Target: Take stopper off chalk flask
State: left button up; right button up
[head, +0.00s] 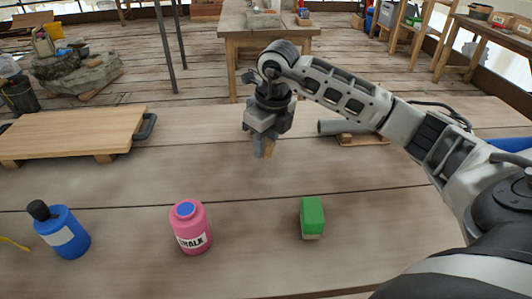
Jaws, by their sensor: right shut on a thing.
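The chalk flask (191,230) is a pink bottle with a white "CHALK" label. It stands upright at the front of the wooden table. A round blue top (185,209) shows in its neck; I cannot tell whether this is a stopper or the inside of the mouth. My right gripper (263,149) is above the table, beyond and to the right of the flask, clear of it. It is shut on a small tan piece (269,148), mostly hidden by the fingers. My left gripper is not in view.
A green-topped block (312,216) stands right of the flask. A wooden board (75,133) lies at the back left. A grey tube (345,127) lies behind my right arm. The table's middle is clear.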

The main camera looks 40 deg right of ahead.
aim_at(266, 154)
notch_tip(266, 154, down, 4)
jog(key=shift+w+d+r, duration=0.1)
jog(key=shift+d+r, duration=0.05)
jog(key=shift+r, duration=0.05)
jog(key=shift+f, duration=0.2)
jog(key=o, duration=1.1)
